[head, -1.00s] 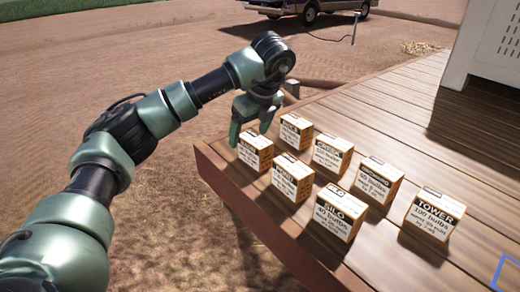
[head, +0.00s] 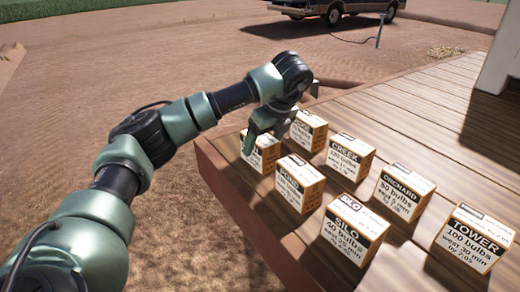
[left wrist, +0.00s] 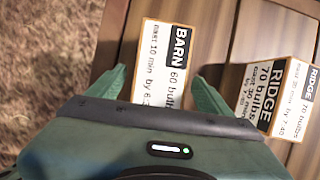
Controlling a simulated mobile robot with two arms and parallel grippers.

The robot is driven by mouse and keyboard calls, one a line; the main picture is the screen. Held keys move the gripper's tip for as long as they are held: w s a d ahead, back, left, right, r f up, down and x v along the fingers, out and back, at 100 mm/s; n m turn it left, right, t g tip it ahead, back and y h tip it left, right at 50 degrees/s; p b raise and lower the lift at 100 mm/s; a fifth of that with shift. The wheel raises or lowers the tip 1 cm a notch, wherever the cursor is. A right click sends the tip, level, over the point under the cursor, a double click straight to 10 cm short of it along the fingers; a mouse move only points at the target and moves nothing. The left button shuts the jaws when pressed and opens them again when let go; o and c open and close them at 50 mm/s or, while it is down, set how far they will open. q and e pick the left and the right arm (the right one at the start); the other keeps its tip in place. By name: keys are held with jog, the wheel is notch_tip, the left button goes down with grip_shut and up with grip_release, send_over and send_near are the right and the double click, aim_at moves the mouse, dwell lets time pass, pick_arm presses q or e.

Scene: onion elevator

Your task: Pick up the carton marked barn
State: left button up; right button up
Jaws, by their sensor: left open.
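The carton marked BARN (left wrist: 160,60) stands between the two green fingers of my left gripper (left wrist: 160,90) in the left wrist view. The carton is white with a black label band and printed lines. In the head view the same carton (head: 262,159) stands at the deck's left corner, partly hidden by my left gripper (head: 265,138), which is open just above and around its top. I cannot tell whether the fingers touch it. My right gripper does not show.
The RIDGE carton (left wrist: 262,95) stands close on the right. POND (head: 300,184), CREEK (head: 350,157), SILO (head: 353,232), ORCHARD (head: 402,193) and TOWER (head: 473,240) cartons stand spaced out on the wooden deck (head: 400,110). The deck's edge is just left of BARN.

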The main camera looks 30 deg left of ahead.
pick_arm(q)
jog(key=p+x, duration=0.1)
jog(key=x, duration=0.2)
jog(key=shift+a+f, duration=0.2)
jog(key=shift+f, duration=0.1)
jog(key=shift+w+a+f+p, duration=0.15)
jog(key=shift+f+p, duration=0.15)
jog(key=shift+f, duration=0.15)
grip_shut()
